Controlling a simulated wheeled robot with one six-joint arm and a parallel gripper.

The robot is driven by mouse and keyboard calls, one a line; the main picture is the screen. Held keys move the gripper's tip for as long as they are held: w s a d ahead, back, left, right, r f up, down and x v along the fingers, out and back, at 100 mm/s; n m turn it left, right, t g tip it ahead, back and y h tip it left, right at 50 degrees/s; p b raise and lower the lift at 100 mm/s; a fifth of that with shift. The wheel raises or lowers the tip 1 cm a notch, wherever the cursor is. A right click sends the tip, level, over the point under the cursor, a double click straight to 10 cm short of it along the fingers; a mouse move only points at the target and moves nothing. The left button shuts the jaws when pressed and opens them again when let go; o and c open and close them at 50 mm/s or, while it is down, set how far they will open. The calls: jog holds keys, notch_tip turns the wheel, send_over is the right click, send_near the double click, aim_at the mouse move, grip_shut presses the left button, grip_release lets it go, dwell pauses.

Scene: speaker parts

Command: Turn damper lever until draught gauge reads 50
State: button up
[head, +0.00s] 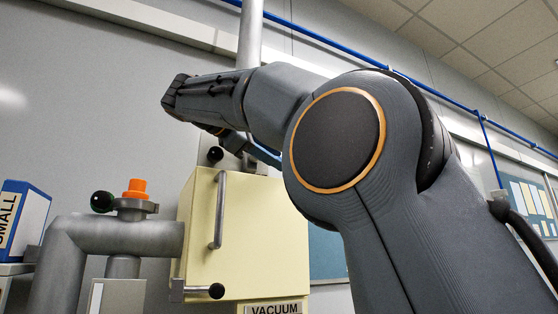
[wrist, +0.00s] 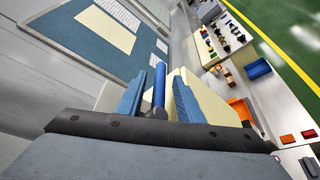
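My gripper (wrist: 158,98) shows two blue fingers in the wrist view, spread apart. A blue rod with a darker lower part (wrist: 160,84) stands between them, with gaps visible on both sides; it may be the damper lever's grip, but I cannot tell for sure. In the head view my gripper (head: 264,153) is mostly hidden behind my arm, with blue parts showing just above the cream cabinet (head: 198,233), close to the vertical grey pipe (head: 250,38). A black knob (head: 215,154) sits near the pipe's foot. I see no draught gauge or reading in either view.
The cabinet has a vertical handle (head: 219,210), a black-knobbed lever (head: 216,291) and a VACUUM label (head: 277,309). A grey pipe (head: 125,237) with an orange cap (head: 135,187) stands left. The wrist view shows a noticeboard (wrist: 85,55) and a bench with parts (wrist: 262,85).

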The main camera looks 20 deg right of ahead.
jog(key=shift+x, duration=1.3)
grip_shut()
jog(key=h+b, duration=0.1)
jog(key=r+n+t+h+b, duration=0.1)
jog(key=shift+a+r+t+h, duration=0.15)
jog(key=shift+r+t+h, duration=0.1)
jog(key=shift+t+h, duration=0.05)
jog(key=shift+s+a+r+n+t+h+b, duration=0.1)
jog(key=shift+a+r+n+t+h+b, duration=0.2)
jog(key=shift+r+n+t+h+b, duration=0.65)
jog(key=shift+f+m+g+b, duration=0.1)
jog(key=shift+m+g+b, duration=0.25)
jog(key=shift+m, duration=0.1)
grip_release()
